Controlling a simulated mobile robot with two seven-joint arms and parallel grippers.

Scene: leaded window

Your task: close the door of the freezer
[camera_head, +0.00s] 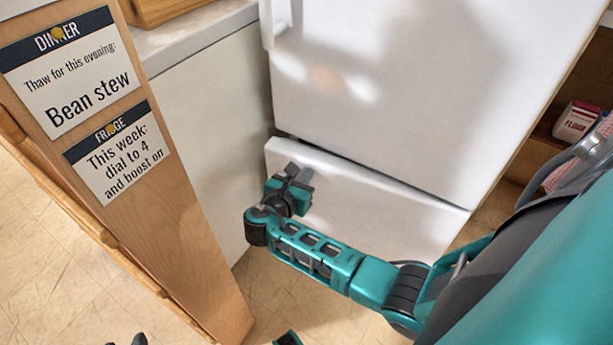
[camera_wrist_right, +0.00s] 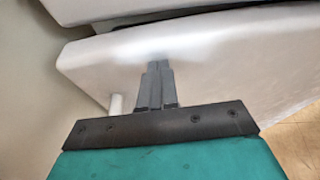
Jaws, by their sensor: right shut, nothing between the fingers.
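The white freezer door (camera_head: 360,205) is the low front panel under the tall fridge door (camera_head: 390,80). Its top edge stands out a little from the fridge door above, with a dark gap between them. My right gripper (camera_head: 293,174) is shut and empty, at the upper left part of the freezer door's front. In the right wrist view the closed fingers (camera_wrist_right: 156,75) point at the freezer door (camera_wrist_right: 220,60) and seem to touch it or nearly so. Small dark tips at the bottom left of the head view may be my left gripper (camera_head: 138,340); its jaws are unclear.
A wooden panel (camera_head: 160,220) with two notes stands at the left. A white cabinet side (camera_head: 215,120) adjoins the fridge. A shelf with a flour packet (camera_head: 577,121) is at the right. Tiled floor (camera_head: 300,310) is clear below the freezer.

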